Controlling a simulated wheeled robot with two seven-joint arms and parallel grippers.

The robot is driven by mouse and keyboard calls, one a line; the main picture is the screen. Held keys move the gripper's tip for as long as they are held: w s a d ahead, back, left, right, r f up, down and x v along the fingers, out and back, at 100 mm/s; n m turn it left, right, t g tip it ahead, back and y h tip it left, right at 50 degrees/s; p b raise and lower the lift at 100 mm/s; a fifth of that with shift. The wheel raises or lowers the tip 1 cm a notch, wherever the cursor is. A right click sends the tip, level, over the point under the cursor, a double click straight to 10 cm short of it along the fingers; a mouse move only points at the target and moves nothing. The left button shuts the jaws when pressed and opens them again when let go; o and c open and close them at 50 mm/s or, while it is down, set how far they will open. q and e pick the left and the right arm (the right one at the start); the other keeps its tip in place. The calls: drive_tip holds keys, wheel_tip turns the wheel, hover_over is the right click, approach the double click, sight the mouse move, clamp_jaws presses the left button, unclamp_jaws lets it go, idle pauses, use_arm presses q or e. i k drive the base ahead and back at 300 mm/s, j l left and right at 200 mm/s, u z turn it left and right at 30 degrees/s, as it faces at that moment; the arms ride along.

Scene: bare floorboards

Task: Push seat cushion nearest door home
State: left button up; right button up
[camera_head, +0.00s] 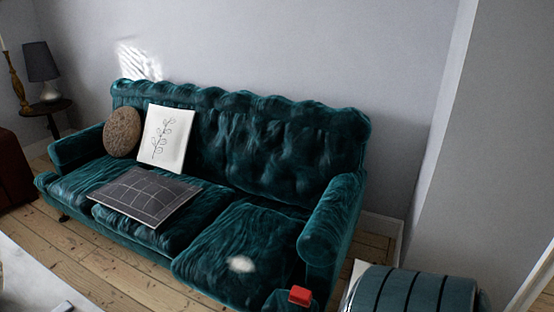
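A dark teal velvet sofa (270,140) stands against the grey wall. Its right seat cushion (225,245) lies beside the right armrest (330,220), nearest the pale upright edge at the lower right. This cushion's front looks to jut slightly past the middle seat cushion (150,235). A dark gap shows along its back edge. A pale spot of light lies on its top, and the frame's bottom edge cuts off its near corner. The left seat cushion (70,180) is partly visible. Neither gripper is clearly in view.
A dark gridded cushion (145,195) lies flat on the seats. A white plant-print pillow (166,138) and a round brown pillow (122,132) lean on the backrest. A small red block (300,295) and a striped teal rounded thing (415,290) are at lower right. Floorboards (110,265) show in front.

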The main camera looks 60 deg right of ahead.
sight(245, 261)
drive_tip(key=z, duration=1.6)
